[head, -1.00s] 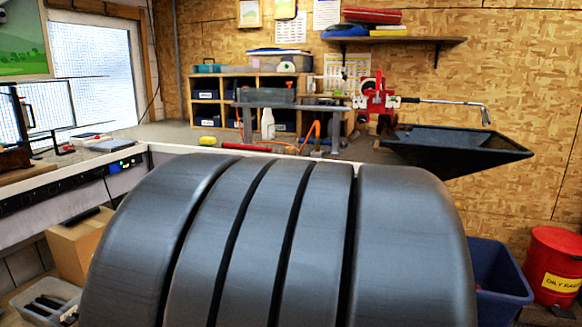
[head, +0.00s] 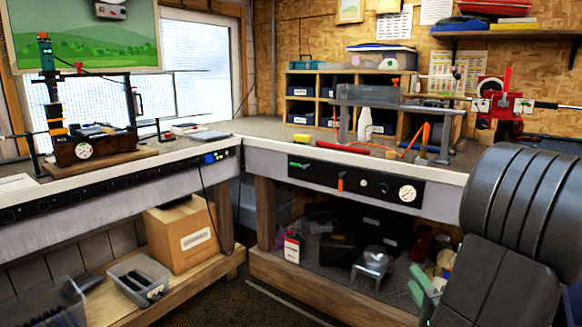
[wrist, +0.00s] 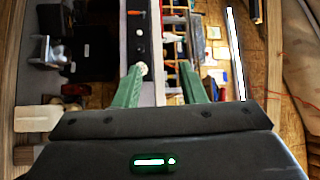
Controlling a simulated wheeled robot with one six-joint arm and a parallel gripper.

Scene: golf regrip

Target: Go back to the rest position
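My gripper (head: 415,282) is at the lower right in the head view, its green fingers pointing left in front of the bench's lower shelf. In the wrist view both green fingers of my gripper (wrist: 162,82) stand apart with a clear gap. Only background shows between them, so it is open and empty. A red vise (head: 503,102) on the right bench holds a metal shaft (head: 560,105), which runs off the picture's right edge. My dark ribbed arm covers part of the bench below the vise.
An L-shaped bench (head: 222,142) runs along the left and back. A cardboard box (head: 182,245) and grey bin (head: 138,280) sit on the left lower shelf. A white bottle (head: 364,125) stands on top. Dark floor (head: 265,305) is clear at bottom centre.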

